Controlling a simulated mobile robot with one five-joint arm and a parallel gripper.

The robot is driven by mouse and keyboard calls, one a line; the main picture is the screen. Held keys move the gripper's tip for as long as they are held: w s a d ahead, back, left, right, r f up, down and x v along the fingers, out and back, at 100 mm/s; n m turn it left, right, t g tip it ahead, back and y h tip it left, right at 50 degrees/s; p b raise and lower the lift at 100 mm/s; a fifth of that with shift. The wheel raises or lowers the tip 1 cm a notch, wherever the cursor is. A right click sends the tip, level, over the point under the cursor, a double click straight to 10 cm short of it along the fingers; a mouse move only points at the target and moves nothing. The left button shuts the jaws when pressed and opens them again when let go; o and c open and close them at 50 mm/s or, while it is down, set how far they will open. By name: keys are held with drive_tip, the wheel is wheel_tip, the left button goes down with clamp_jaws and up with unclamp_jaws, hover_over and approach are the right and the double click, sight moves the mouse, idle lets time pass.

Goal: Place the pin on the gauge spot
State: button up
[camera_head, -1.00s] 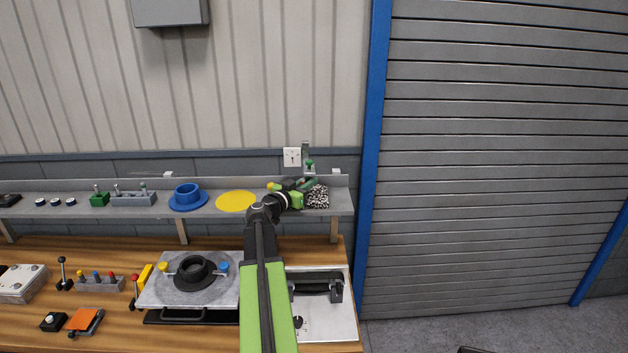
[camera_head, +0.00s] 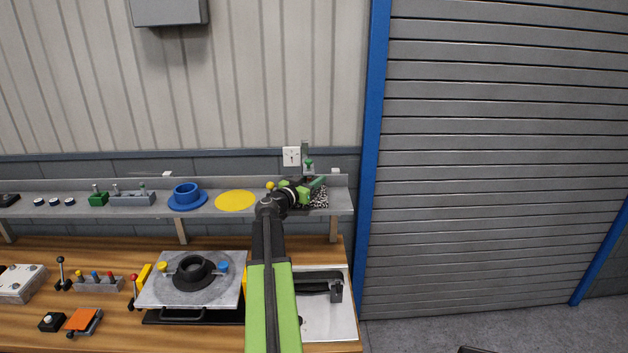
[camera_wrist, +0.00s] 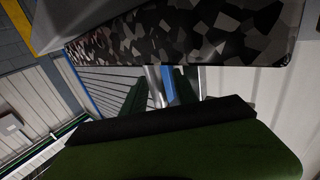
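My gripper (camera_head: 318,184) is at the right end of the shelf, over the black-and-white speckled block (camera_head: 319,203). The block also spans the top of the wrist view (camera_wrist: 190,38). In the wrist view two dark green fingers (camera_wrist: 158,92) stand apart, with a pale metallic shape and a blue patch between them. I cannot tell if the pale shape is a held pin. A yellow knob (camera_head: 270,185) shows just left of my wrist; what it belongs to is hidden. A green-knobbed upright stand (camera_head: 308,160) rises behind the block. No marked gauge spot is clearly visible.
On the shelf (camera_head: 225,211), a yellow disc (camera_head: 236,201) and a blue flanged ring (camera_head: 187,196) lie left of my arm. Below, a plate (camera_head: 160,294) carries a black ring part (camera_head: 194,268) and yellow and blue knobs. A knobbed rack (camera_head: 98,284) stands farther left.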

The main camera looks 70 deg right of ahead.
drive_tip(key=shift+r, duration=0.15)
drive_tip(key=v, duration=1.2)
